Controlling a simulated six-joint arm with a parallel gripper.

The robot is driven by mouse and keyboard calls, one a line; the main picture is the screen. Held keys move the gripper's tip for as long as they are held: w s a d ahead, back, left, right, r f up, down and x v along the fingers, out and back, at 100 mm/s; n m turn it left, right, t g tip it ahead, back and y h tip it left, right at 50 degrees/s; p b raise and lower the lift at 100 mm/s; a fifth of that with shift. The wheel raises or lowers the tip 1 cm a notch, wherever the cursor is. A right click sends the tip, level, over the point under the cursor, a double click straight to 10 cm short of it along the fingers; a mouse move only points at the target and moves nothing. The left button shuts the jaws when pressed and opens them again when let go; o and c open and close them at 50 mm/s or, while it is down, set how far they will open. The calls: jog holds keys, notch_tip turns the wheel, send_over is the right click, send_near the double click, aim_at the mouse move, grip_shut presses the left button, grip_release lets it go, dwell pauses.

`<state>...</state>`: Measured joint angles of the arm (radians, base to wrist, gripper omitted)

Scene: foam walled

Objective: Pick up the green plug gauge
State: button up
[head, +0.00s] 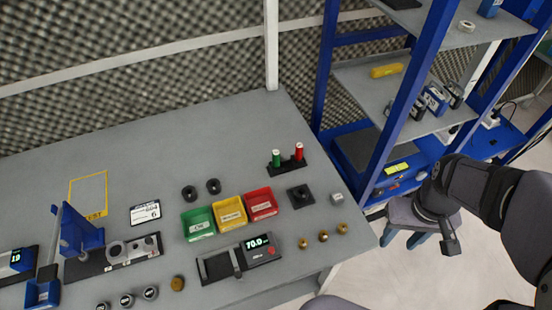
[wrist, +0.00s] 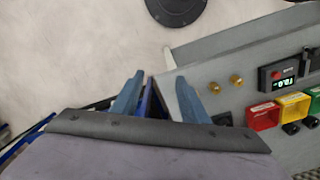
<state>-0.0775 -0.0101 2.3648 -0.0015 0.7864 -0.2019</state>
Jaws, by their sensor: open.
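The green plug gauge (head: 276,157) stands upright in a black stand (head: 288,169) near the back right of the grey bench. A red gauge (head: 299,151) stands beside it in the same stand. My gripper (head: 407,243) is off the bench's right edge, well to the right of the stand and lower in the picture. Its blue fingers are open and empty in the wrist view (wrist: 158,92). I cannot make out the green gauge in the wrist view.
A black square block (head: 300,196), a small grey cube (head: 337,198) and brass pieces (head: 323,236) lie in front of the stand. Green, yellow and red bins (head: 262,204) stand to the left. A blue-framed shelf (head: 400,100) rises at the right, close to the bench.

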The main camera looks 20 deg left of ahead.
jog(key=w+a+r+n, duration=0.2)
jog(key=w+a+n, duration=0.5)
jog(key=w, duration=0.2)
jog(key=n+p, duration=0.1)
jog(key=n, duration=1.9)
send_over(276, 152)
jog(key=f, duration=0.2)
jog(key=shift+d+f, duration=0.35)
jog(key=shift+d, duration=0.05)
jog(key=shift+s+a+f+n, duration=0.1)
jog(key=shift+s+a+n, duration=0.1)
jog(key=shift+a+n, duration=0.25)
jog(key=shift+w+d+f+p, duration=0.1)
jog(key=shift+f+p, duration=1.8)
jog(key=shift+f, duration=1.75)
jog(key=shift+c, duration=0.2)
grip_shut()
